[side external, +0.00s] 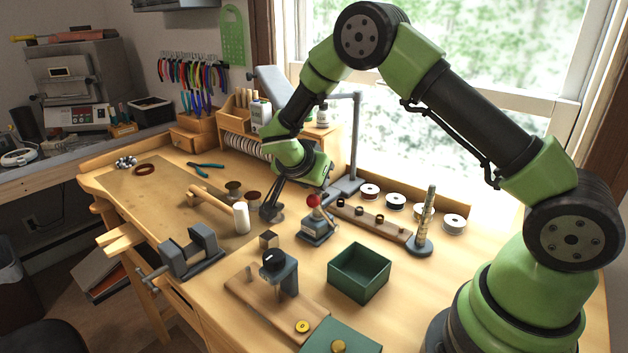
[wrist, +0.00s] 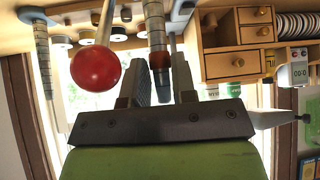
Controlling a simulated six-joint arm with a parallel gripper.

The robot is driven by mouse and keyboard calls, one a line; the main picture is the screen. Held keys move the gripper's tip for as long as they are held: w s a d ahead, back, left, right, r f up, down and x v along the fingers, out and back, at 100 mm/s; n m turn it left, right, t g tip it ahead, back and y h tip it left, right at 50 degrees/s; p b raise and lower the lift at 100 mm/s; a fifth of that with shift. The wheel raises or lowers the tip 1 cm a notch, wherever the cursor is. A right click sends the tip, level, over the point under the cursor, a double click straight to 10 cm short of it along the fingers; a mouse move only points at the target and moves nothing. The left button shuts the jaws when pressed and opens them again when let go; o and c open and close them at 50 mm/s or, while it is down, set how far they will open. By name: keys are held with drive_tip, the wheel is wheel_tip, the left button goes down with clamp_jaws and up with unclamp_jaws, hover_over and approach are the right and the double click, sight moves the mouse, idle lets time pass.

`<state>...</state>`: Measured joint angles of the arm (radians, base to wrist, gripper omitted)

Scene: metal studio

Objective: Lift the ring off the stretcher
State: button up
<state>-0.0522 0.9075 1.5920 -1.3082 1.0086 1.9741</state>
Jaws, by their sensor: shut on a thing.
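The ring stretcher (side external: 316,230) stands on the bench with a grey base and a red ball handle (side external: 313,200). The ball also shows large in the wrist view (wrist: 95,68). My gripper (side external: 272,212) is low over the bench, just left of the stretcher. In the wrist view the stretcher's ridged post (wrist: 155,28) stands between my fingers (wrist: 160,72). A reddish-brown band, which looks like the ring (wrist: 160,58), is around it at finger level. My gripper is shut on the ring; contact is partly hidden. The ring cannot be made out in the side view.
A wooden bar with pegs (side external: 372,223) and a ring mandrel on a stand (side external: 425,222) are to the right. A green open box (side external: 359,272) is in front. A hammer (side external: 215,204) and a vise (side external: 190,250) are left. Wooden drawers (side external: 186,138) stand behind.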

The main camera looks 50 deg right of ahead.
drive_tip(key=shift+r, duration=0.1)
drive_tip(key=shift+r, duration=1.05)
drive_tip(key=shift+r, duration=0.15)
drive_tip(key=shift+r, duration=1)
drive_tip(key=shift+r, duration=0.1)
wheel_tip(320, 180, up, 2)
drive_tip(key=shift+r, duration=0.1)
